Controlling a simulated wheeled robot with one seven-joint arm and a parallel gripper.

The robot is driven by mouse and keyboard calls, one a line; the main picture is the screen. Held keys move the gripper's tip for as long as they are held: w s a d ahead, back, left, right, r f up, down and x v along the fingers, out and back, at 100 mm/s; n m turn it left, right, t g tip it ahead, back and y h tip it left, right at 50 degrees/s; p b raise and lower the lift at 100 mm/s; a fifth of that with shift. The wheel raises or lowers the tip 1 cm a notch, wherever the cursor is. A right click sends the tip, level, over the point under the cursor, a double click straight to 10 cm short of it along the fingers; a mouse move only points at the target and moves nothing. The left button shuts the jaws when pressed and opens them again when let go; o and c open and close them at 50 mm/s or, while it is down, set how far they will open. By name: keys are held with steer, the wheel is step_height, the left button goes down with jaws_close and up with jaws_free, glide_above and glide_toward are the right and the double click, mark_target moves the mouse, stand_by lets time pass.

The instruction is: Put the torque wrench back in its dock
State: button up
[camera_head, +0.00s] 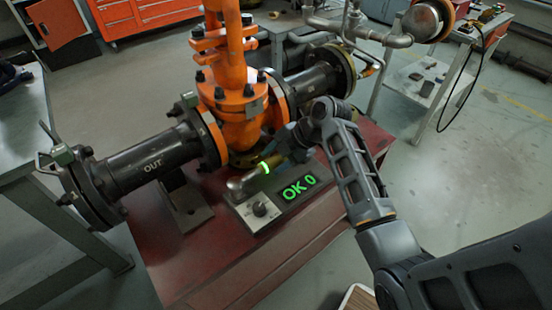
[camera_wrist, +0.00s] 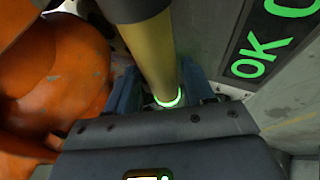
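The torque wrench (camera_head: 272,162) has a yellow handle, a glowing green ring and a metal head. In the head view it lies over the left back edge of a panel with a green "OK 0" display (camera_head: 301,187). In the wrist view its yellow handle (camera_wrist: 152,50) runs between the blue fingers of my gripper (camera_wrist: 162,88), with the green ring between them. My gripper (camera_head: 283,153) appears shut on the handle. I cannot tell whether the wrench touches the panel. No separate dock is clearly recognisable.
The orange gate valve (camera_head: 240,110) with its dark pipe (camera_head: 155,155) stands close to the left of my gripper and also fills the left of the wrist view. A knob (camera_head: 260,208) sits on the panel. The red bench top (camera_head: 225,265) is clear in front.

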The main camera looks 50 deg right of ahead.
steer(key=shift+o, duration=1.2)
steer(key=shift+s+f, duration=0.1)
steer(key=shift+f, duration=0.05)
steer(key=v, duration=0.8)
